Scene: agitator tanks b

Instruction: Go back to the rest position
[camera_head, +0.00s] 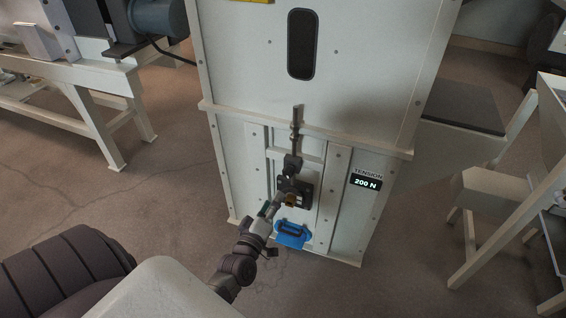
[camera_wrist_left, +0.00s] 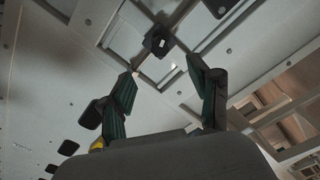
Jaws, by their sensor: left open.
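My left gripper (camera_head: 272,207) is in front of the lower part of a white cabinet (camera_head: 370,70), near a dark block (camera_head: 305,192) on its front. In the left wrist view my left gripper (camera_wrist_left: 162,68) shows two green-padded fingers spread apart, with nothing between them. A small dark fitting (camera_wrist_left: 158,40) on the pale panel lies beyond the fingertips, apart from them. My right gripper is in neither view.
A grey vertical rod (camera_head: 295,128) rises above the dark block. A blue part (camera_head: 292,234) sits below it. A display (camera_head: 366,182) reads TENSION 200 N. White-legged tables stand left (camera_head: 95,75) and right (camera_head: 500,215). Open floor (camera_head: 150,195) lies left of the cabinet.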

